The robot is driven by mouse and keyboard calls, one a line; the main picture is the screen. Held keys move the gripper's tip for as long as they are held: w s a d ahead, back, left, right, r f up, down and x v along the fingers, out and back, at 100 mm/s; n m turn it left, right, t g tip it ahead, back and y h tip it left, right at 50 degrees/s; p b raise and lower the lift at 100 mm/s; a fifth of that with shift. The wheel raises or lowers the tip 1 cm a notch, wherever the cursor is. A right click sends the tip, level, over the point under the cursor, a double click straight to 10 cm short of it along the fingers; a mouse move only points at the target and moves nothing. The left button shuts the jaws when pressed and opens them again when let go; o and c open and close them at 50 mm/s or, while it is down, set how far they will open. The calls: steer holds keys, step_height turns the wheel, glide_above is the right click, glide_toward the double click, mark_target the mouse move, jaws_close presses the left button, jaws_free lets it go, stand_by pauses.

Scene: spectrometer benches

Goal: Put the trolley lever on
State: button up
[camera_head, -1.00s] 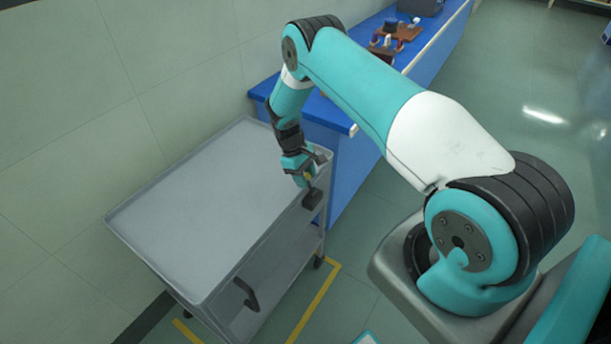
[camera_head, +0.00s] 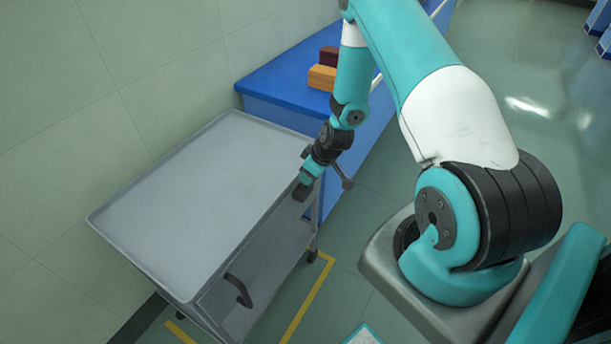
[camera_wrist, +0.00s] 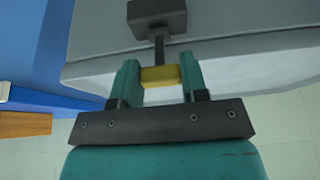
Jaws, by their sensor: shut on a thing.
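My gripper (camera_wrist: 159,80) is shut on a yellow grip piece (camera_wrist: 160,77), which sits between its two teal fingers in the wrist view. A thin dark stem runs from it to a dark block (camera_wrist: 157,17); together they look like the lever. In the head view the dark block (camera_head: 301,192) is at the right edge of the grey trolley (camera_head: 190,200), with my gripper (camera_head: 306,180) just above it. The wrist view shows the block in front of the trolley's pale edge (camera_wrist: 230,55). I cannot tell whether the lever touches or is attached to the trolley.
A dark bent handle (camera_head: 238,290) sticks out from the trolley's near side. A dark bar (camera_head: 342,174) shows just right of my gripper. A blue bench (camera_head: 282,92) with orange and dark red blocks stands behind the trolley. Yellow floor lines surround it; the trolley top is empty.

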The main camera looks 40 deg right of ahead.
steer(key=t+b, duration=0.1)
steer(key=b, duration=0.1)
steer(key=s+f+t+y+b, duration=0.1)
steer(key=b, duration=0.1)
steer(key=shift+s+d+t, duration=0.25)
steer(key=shift+t, duration=0.05)
steer(key=shift+b, duration=0.3)
steer(key=o, duration=0.9)
steer(key=b+v, duration=0.2)
steer(key=v, duration=1.5)
steer(key=shift+s+r, duration=0.1)
steer(key=shift+s, duration=0.15)
